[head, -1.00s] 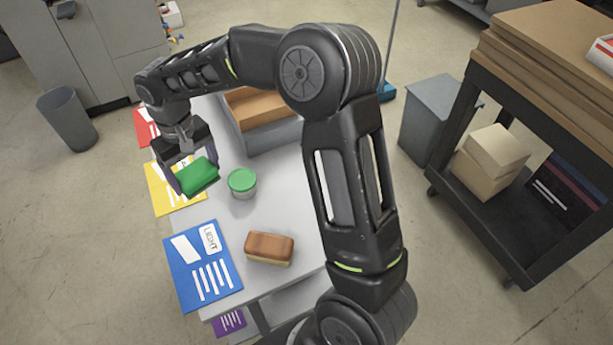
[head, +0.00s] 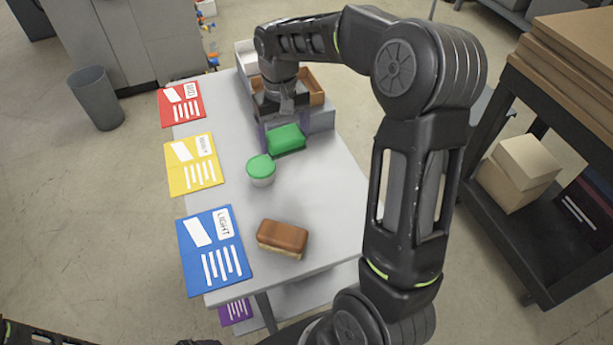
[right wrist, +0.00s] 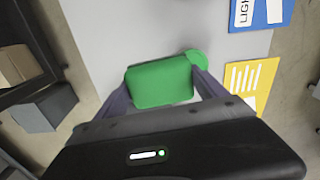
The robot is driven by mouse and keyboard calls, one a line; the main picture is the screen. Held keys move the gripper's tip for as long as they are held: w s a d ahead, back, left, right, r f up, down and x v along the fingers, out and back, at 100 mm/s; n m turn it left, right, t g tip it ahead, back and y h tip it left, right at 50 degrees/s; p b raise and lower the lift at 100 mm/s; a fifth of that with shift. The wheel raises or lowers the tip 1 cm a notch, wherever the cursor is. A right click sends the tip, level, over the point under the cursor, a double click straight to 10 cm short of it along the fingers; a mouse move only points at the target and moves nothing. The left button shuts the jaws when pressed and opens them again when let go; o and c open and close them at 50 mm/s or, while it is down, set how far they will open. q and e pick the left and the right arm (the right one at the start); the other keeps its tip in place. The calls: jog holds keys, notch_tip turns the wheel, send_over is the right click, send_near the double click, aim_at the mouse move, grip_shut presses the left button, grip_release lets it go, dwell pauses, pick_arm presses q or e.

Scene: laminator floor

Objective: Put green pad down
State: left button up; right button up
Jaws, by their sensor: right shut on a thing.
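The green pad (head: 286,140) is a small green block over the grey table (head: 325,200), just behind a white tub with a green lid (head: 261,170). My right gripper (head: 283,137) is shut on the pad, with a finger on each side. Whether the pad touches the table cannot be told. My left gripper is not seen.
A brown-topped block (head: 283,237) lies near the table's front. Red (head: 182,104), yellow (head: 194,160) and blue (head: 214,250) cards line the left edge. A grey bin with brown contents (head: 315,88) stands behind my gripper. The table's right middle is clear.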

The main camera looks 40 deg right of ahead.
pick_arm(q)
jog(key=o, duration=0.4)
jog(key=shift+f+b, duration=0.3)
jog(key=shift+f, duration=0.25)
pick_arm(e)
jog(key=shift+m, duration=0.5)
jog(key=d, duration=0.1)
jog(key=s+d, duration=0.1)
jog(key=d, duration=0.1)
jog(key=s+d, duration=0.1)
jog(key=shift+s+d+f, duration=0.1)
jog(key=shift+s+d, duration=0.1)
jog(key=shift+d, duration=0.1)
pick_arm(q)
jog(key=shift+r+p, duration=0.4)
jog(key=shift+p, duration=0.1)
pick_arm(e)
send_over(306, 172)
jog(key=shift+f, duration=3.15)
notch_tip(306, 172, down, 4)
jog(key=shift+r+p, duration=0.25)
jog(key=shift+p, duration=0.05)
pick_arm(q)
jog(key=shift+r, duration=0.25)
pick_arm(e)
jog(key=shift+f, duration=0.1)
jog(key=shift+f, duration=0.1)
